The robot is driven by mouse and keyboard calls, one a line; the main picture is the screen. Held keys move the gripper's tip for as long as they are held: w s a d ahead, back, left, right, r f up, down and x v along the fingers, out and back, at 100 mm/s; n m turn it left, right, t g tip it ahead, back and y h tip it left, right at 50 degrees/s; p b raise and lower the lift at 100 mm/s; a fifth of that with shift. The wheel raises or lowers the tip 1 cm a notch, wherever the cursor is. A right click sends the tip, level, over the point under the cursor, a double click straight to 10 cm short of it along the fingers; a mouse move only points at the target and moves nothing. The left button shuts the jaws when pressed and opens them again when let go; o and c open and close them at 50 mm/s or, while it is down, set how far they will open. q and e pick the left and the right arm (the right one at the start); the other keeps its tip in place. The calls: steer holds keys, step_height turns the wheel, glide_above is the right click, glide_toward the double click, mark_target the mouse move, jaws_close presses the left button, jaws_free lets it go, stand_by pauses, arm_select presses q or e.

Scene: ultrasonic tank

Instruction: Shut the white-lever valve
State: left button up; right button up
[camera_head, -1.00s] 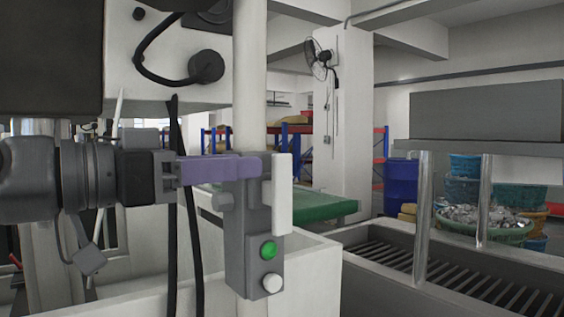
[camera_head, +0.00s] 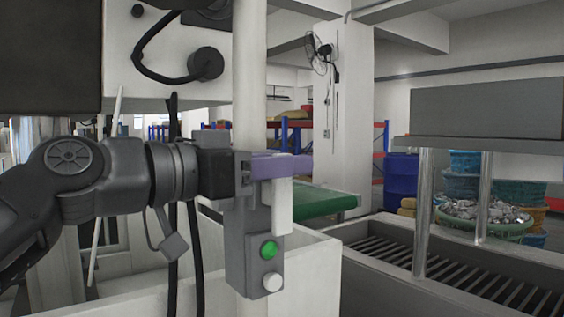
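The white lever (camera_head: 281,206) hangs upright on the right side of a grey box (camera_head: 246,250) fixed to a white post. The lever's upper end is hidden behind the purple fingers of my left gripper (camera_head: 298,167). These fingers point right, lie level, and reach past the lever at its upper end. I see them side-on, so I cannot tell the gap between them or whether they touch the lever. The box bears a green button (camera_head: 268,250) and a white knob (camera_head: 272,282) below the lever. My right gripper is not in view.
A white-walled tank (camera_head: 318,275) stands below and behind the box. A slatted grey basin (camera_head: 470,275) with shiny posts is at the right. Black cables (camera_head: 173,215) hang behind my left arm. A blue drum (camera_head: 400,178) and a tub of metal pieces stand farther back.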

arm_select(q)
steer(key=shift+c, duration=0.2)
jaws_close()
stand_by(0.3)
steer(key=shift+r+p, duration=0.15)
steer(key=shift+p, duration=0.25)
steer(key=g+y+p, duration=0.1)
steer(key=p, duration=0.3)
steer(key=d+g+y+p, duration=0.1)
steer(key=y+p, duration=0.1)
steer(key=p, duration=0.3)
steer(key=w+g+y+p, duration=0.1)
steer(key=p, duration=0.3)
steer(key=shift+w+d+f+y, duration=0.1)
steer(key=shift+d+f+y, duration=0.2)
steer(key=shift+f, duration=0.1)
steer(key=shift+o, duration=0.2)
jaws_free()
